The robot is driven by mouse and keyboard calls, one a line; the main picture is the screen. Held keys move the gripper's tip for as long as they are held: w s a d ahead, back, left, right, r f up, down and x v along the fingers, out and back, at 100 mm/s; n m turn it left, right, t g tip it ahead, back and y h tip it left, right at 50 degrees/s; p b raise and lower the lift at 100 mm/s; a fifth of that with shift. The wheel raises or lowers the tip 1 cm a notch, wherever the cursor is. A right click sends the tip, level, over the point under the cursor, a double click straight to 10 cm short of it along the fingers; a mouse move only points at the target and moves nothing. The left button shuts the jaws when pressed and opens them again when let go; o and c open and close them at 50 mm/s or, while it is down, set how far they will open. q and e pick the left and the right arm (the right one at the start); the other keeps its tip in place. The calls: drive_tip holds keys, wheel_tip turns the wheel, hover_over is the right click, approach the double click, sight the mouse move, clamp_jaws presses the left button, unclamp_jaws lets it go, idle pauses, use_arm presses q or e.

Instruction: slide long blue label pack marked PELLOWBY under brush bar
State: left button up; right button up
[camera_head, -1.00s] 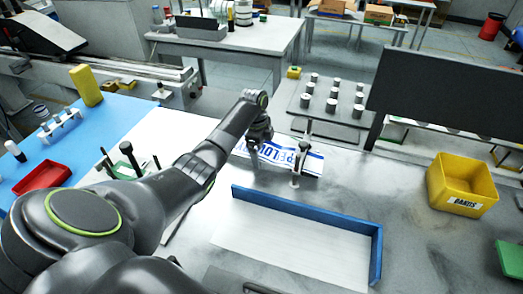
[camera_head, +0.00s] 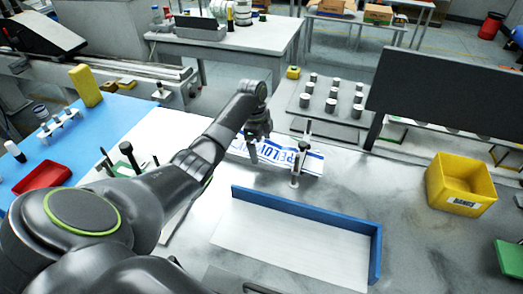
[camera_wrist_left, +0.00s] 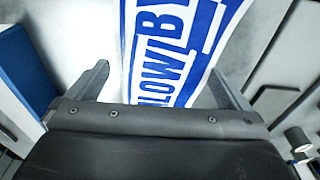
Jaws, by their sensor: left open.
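The long label pack (camera_head: 312,164), white with blue stripes and blue PELLOWBY lettering, lies flat on the grey bench. Part of it is hidden behind my left gripper (camera_head: 254,152) in the head view. A bar between two short posts (camera_head: 297,172) appears to cross the pack near its right part; it is probably the brush bar. In the left wrist view, my left gripper (camera_wrist_left: 162,88) is open, its fingers either side of the pack (camera_wrist_left: 172,50). I cannot tell whether they touch it. My right gripper is not in view.
A blue-edged tray (camera_head: 376,250) with a white floor lies in front of the pack. A yellow bin (camera_head: 447,185) stands to the right. A dark panel (camera_head: 450,92) stands at the right back.

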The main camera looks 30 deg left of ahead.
use_arm(q)
wheel_tip(320, 180, up, 14)
drive_tip(key=a+p, duration=0.1)
drive_tip(key=p, duration=0.2)
drive_tip(key=shift+s+a+r+p, duration=0.2)
drive_tip(key=shift+a+r+p, duration=0.05)
drive_tip(key=shift+a+p, duration=0.1)
